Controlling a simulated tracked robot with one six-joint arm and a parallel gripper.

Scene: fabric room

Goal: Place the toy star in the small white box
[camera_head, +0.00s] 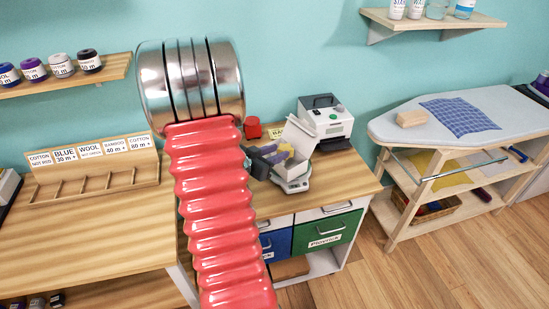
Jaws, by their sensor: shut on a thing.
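My gripper (276,154) is at the middle of the view, over the back desk. It is shut on a small yellow thing, the toy star (286,148), which is mostly hidden by the fingers, so its shape is hard to make out. The small white box (299,169) stands open with its flap raised, just right of and below the gripper. The gripper tip and the star are at the box's left side and overlap its opening in the picture. I cannot tell whether the star is inside it or above it.
A white and grey device (328,121) stands close behind the box. A red jar (252,128) is behind the gripper. Blue and green drawers (325,230) are below. An ironing board (450,120) is at the right. My red arm blocks part of the desk.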

